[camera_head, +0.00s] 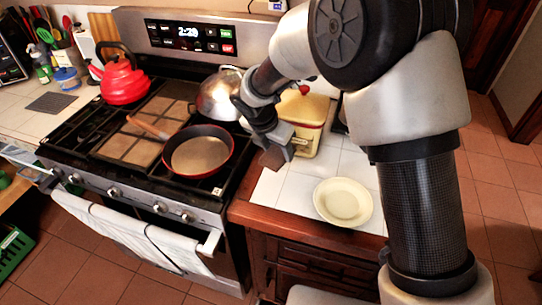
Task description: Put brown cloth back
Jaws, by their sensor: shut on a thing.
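My gripper (277,157) is above the front left part of the white tiled counter right of the stove, close to the stove's edge. It is shut on a small brown piece (271,159) that looks like the brown cloth. Most of that piece is hidden by the fingers, so its full shape cannot be told. I cannot tell whether it touches the counter.
A cream canister (303,119) stands just behind my gripper, and a pale plate (343,201) lies to its right. On the stove are a pan (199,154), a silver domed pot (218,97) and a red kettle (122,81). White towels (128,232) hang on the oven.

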